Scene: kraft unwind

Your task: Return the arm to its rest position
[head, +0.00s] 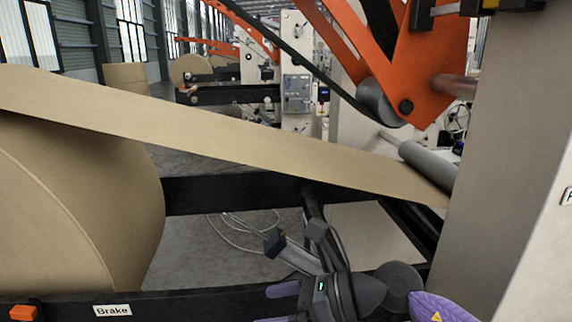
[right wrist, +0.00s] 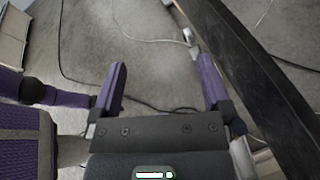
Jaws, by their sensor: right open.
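My right gripper (head: 270,304) is low in the head view, in front of the black lower beam, with its purple fingers pointing left. In the right wrist view, its two purple fingers (right wrist: 162,88) stand wide apart with nothing between them, over the grey floor. The forearm comes in from the lower right and is partly cut off by the bottom edge. My left gripper is in neither view. A large kraft paper roll (head: 75,215) sits at the left. Its flat brown web (head: 220,130) slopes down to the right, to a grey roller (head: 428,165).
A black beam with a "Brake" label (head: 112,310) and an orange button (head: 23,313) runs along the bottom. A dark beam (right wrist: 255,85) runs near the right finger. Cables (right wrist: 140,40) lie on the floor.

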